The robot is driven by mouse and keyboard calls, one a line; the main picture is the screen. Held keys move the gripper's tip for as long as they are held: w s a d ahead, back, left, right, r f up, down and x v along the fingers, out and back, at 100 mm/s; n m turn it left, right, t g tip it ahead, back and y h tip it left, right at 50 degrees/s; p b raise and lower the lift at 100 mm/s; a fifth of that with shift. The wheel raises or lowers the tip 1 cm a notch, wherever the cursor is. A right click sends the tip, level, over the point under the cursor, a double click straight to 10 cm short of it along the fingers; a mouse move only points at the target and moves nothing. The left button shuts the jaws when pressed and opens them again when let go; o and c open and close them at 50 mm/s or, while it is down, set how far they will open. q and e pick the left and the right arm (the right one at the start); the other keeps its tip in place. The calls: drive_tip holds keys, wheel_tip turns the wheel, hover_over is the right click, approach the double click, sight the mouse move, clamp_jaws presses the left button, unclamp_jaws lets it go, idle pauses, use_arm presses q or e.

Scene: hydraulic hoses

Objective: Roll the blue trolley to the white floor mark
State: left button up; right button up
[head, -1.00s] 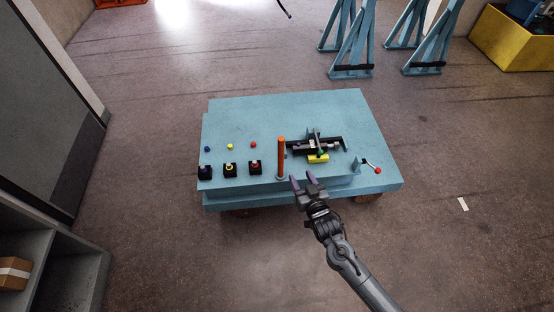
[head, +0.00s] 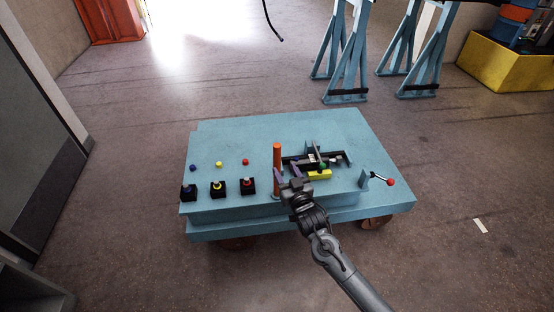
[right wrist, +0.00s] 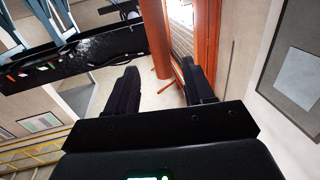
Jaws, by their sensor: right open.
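The blue trolley (head: 330,125) stands on the floor in the middle of the head view, with brown wheels under its near side. An upright orange post (head: 277,160) rises from its near edge. The white floor mark (head: 480,226) is a small strip on the floor to the right of the trolley, apart from it. My right gripper (head: 289,174) is open beside the post at the near edge. In the right wrist view, the orange post (right wrist: 157,40) appears between the two spread fingers; contact cannot be told. My left gripper is out of view.
On the trolley top are several small coloured knobs and black blocks, a dark clamp-like fixture (head: 315,160) and a red-tipped lever (head: 378,178). Blue trestle legs (head: 345,60) and a yellow bin (head: 500,65) stand behind. The floor between trolley and mark looks clear.

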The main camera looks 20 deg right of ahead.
sight(278, 158)
drive_tip(key=w+b, duration=0.3)
drive_tip(key=w, duration=0.4)
drive_tip(key=shift+w+f, duration=0.15)
drive_tip(key=shift+w, duration=0.05)
drive_tip(key=shift+w+b, duration=0.4)
drive_tip(key=shift+w, duration=0.15)
clamp_jaws()
